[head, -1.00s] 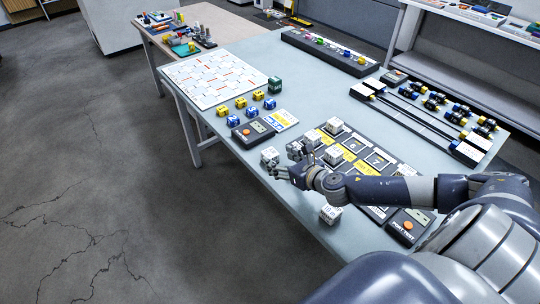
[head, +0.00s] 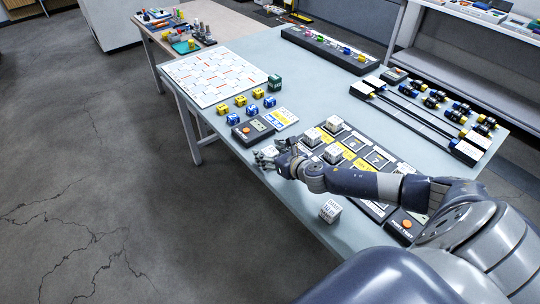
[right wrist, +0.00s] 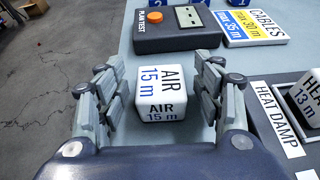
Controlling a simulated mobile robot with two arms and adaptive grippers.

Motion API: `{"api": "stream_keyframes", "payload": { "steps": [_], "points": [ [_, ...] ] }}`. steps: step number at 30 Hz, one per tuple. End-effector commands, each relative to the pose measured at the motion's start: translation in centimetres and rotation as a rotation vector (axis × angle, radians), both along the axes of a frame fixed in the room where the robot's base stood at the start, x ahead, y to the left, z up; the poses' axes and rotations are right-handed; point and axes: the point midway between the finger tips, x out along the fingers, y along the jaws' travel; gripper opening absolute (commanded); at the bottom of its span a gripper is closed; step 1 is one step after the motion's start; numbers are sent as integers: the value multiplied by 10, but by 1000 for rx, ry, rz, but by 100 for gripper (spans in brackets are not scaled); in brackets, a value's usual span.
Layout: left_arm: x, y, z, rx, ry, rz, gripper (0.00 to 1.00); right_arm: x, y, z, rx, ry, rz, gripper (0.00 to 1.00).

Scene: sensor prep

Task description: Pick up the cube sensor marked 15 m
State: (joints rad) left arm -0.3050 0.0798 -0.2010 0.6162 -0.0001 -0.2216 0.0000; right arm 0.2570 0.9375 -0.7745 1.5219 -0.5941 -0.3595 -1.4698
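The white cube sensor marked AIR 15 m (right wrist: 160,92) sits on the table in the middle of the right wrist view. My right gripper (right wrist: 160,97) is open, with one finger on each side of the cube. Narrow gaps seem to show between the fingers and the cube's sides. In the head view, my right gripper (head: 267,157) is over the table's front edge and mostly hides the cube. My left gripper is not in view.
A dark PLAN TEST box (right wrist: 178,30) stands just behind the cube. A board labelled HEAT DAMP (right wrist: 275,120) with other white cubes lies to the right. Another white cube (head: 330,211) stands near the table's front edge. Blue and yellow cubes (head: 240,101) stand farther back.

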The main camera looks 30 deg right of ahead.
Motion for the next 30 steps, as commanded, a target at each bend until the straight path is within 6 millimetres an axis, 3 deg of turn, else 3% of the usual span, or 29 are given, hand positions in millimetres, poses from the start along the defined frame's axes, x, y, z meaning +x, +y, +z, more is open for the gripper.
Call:
{"api": "stream_keyframes", "payload": {
  "steps": [1, 6, 20, 27, 30],
  "points": [
    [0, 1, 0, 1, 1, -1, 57, 0, 0, 0, 0, 0, 0, 53],
    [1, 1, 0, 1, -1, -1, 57, 0, 0, 0, 0, 0, 0, 14],
    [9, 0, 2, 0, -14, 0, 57, 0, 0, 7, 0, -2, 0, 13],
    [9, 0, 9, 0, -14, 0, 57, 1, -1, 40, -3, -4, 0, 13],
    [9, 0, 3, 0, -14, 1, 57, -19, 2, 33, -3, 5, 2, 13]
  ]
}}
